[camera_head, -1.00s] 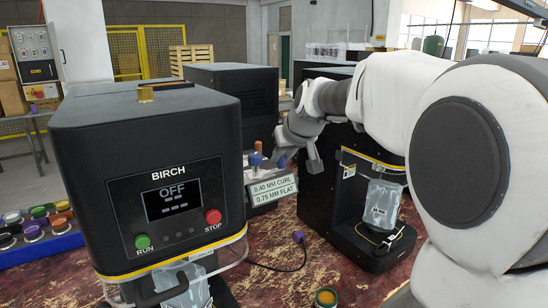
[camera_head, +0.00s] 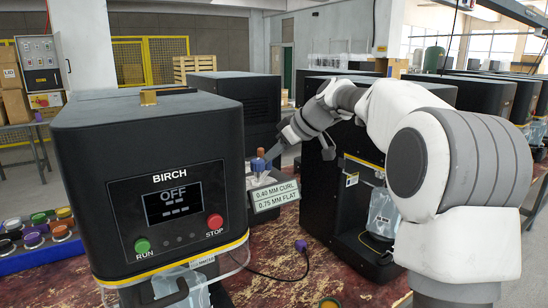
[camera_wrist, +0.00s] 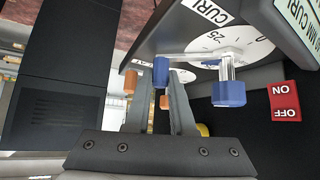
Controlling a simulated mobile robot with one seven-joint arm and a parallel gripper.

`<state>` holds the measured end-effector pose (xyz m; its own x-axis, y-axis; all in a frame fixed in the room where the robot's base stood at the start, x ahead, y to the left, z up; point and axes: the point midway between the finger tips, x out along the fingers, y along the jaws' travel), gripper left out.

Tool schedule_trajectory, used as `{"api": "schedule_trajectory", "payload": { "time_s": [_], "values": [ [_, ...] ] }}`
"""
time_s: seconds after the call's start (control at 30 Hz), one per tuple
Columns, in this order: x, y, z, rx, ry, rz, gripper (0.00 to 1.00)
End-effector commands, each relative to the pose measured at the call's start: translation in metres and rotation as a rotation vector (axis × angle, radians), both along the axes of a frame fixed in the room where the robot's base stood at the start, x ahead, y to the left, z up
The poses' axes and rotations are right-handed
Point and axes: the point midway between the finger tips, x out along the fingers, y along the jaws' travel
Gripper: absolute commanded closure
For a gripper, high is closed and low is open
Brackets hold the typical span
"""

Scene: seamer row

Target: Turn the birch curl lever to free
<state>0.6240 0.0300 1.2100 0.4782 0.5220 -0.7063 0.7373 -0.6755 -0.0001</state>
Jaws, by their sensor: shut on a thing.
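In the wrist view, the two fingers of my gripper (camera_wrist: 160,84) are closed around a blue knob (camera_wrist: 161,70) on a pale metal lever arm (camera_wrist: 185,57). In the head view, my gripper (camera_head: 277,150) reaches in beside the blue and orange knobs (camera_head: 259,164) just right of the black BIRCH machine (camera_head: 160,170). The knob in the fingers is too small to make out there.
A second blue knob (camera_wrist: 229,92) hangs on a clear post, right of the fingers. An orange knob (camera_wrist: 130,82) is left of them. A red ON/OFF plate (camera_wrist: 285,102) is at right. A "0.40 MM CURL" sign (camera_head: 276,193) stands nearby. A purple plug (camera_head: 301,246) lies on the worktop.

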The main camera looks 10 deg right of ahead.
Motion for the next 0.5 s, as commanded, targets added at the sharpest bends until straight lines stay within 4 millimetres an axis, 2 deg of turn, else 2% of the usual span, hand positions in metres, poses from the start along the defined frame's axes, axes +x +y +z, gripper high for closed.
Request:
{"api": "schedule_trajectory", "payload": {
  "time_s": [0.5],
  "values": [
    [0.0034, 0.0065, -0.0002, -0.001, 0.001, 0.105, 1.0]
  ]
}}
